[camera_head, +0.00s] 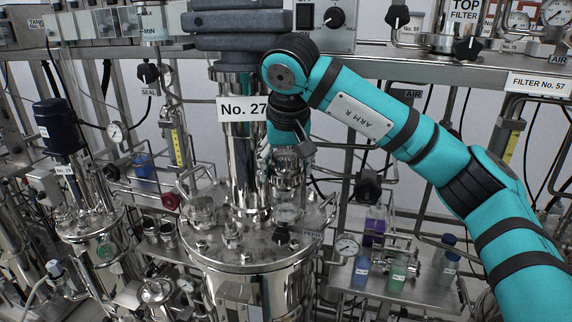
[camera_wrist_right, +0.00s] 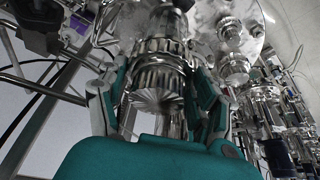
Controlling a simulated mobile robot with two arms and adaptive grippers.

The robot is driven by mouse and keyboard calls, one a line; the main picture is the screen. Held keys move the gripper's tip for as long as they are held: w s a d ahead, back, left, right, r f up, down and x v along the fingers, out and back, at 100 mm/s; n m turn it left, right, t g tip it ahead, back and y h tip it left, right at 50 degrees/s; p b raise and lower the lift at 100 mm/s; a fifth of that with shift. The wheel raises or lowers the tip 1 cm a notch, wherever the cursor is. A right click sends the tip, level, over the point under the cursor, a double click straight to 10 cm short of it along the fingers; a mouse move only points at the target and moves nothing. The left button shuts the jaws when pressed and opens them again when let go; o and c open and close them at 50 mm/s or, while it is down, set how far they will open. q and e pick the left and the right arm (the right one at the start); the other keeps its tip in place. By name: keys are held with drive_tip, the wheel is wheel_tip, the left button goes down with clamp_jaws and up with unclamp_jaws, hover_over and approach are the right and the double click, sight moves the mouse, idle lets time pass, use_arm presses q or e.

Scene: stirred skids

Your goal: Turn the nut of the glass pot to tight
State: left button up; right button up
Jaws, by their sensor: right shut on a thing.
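The glass pot (camera_head: 289,188) stands upright on the lid of the big steel vessel, just right of the thick column marked No. 27. My right gripper (camera_head: 284,152) reaches down onto its top from above. In the right wrist view a ribbed metal nut (camera_wrist_right: 158,76) sits between the two fingers of my right gripper (camera_wrist_right: 155,98). The fingers are on opposite sides of it and shut on it. In the head view the nut is mostly hidden by the gripper and wrist. My left gripper is not in view.
The steel vessel lid (camera_head: 245,255) carries several fittings and small sight glasses close around the pot. The No. 27 column (camera_head: 243,160) stands close on the left.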

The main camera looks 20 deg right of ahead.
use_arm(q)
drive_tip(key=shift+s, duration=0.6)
use_arm(e)
drive_tip(key=shift+m, duration=0.4)
drive_tip(key=shift+a+m+h+p, duration=0.1)
drive_tip(key=shift+m+h+p, duration=0.5)
drive_tip(key=shift+m, duration=1)
drive_tip(key=shift+w+r+m+g+h+p, duration=0.15)
drive_tip(key=shift+m+g+h+p, duration=0.3)
drive_tip(key=shift+m, duration=0.95)
drive_tip(key=shift+m+g+h+p, duration=0.45)
drive_tip(key=shift+m+p, duration=0.35)
drive_tip(key=shift+m, duration=0.5)
drive_tip(key=shift+m+g+h+p, duration=0.2)
drive_tip(key=shift+m+g+p, duration=0.45)
drive_tip(key=shift+m, duration=0.65)
use_arm(q)
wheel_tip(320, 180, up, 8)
drive_tip(key=p, duration=0.2)
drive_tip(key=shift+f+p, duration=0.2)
drive_tip(key=shift+p, duration=0.15)
use_arm(e)
drive_tip(key=shift+w+m+g, duration=0.15)
drive_tip(key=shift+m+g, duration=0.5)
drive_tip(key=shift+m, duration=1.35)
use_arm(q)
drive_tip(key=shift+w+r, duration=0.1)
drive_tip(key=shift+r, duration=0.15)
use_arm(e)
drive_tip(key=shift+m, duration=0.4)
